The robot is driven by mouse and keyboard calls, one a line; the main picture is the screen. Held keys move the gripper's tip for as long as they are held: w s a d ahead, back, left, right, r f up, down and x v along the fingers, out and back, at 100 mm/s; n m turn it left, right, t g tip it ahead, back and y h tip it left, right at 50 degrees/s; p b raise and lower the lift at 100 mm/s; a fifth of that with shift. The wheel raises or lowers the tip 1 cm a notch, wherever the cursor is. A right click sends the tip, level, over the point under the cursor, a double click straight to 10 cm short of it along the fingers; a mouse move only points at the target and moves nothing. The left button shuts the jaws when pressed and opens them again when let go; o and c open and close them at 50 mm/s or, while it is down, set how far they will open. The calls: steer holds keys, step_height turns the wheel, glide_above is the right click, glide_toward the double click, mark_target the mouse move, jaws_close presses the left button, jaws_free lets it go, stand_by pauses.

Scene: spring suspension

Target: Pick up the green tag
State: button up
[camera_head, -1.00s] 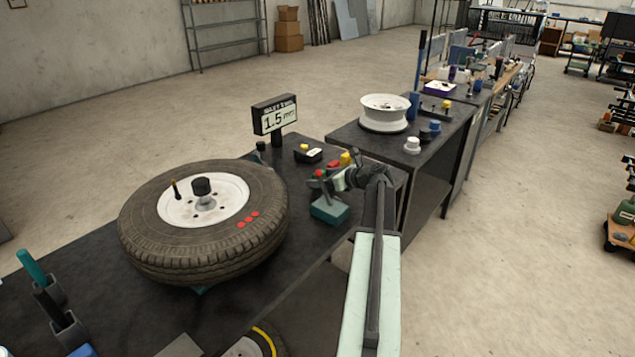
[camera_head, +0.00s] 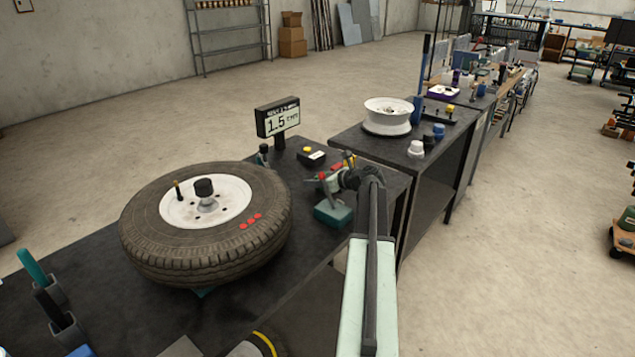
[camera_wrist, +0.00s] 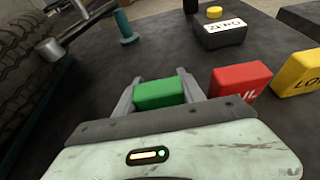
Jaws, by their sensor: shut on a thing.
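The green tag (camera_wrist: 160,93) is a small block in the wrist view. It sits between the two fingers of my gripper (camera_wrist: 158,86), which are shut on its sides. I cannot tell whether it still touches the dark bench top. A red tag (camera_wrist: 240,79) lies just right of it, and a yellow tag (camera_wrist: 298,72) lies farther right. In the head view my gripper (camera_head: 328,182) is over the bench, right of the tyre, and the green tag is too small to make out there.
A large tyre (camera_head: 150,235) lies left of my gripper. A display reading 1.5 (camera_head: 279,120) and a ZERO button box (camera_wrist: 221,34) stand behind. A teal block (camera_head: 333,214) is near the bench's right edge. A second bench holds a white rim (camera_head: 388,117).

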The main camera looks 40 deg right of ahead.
step_height(320, 180, up, 10)
steer(key=p, duration=0.9)
steer(key=shift+f, duration=0.1)
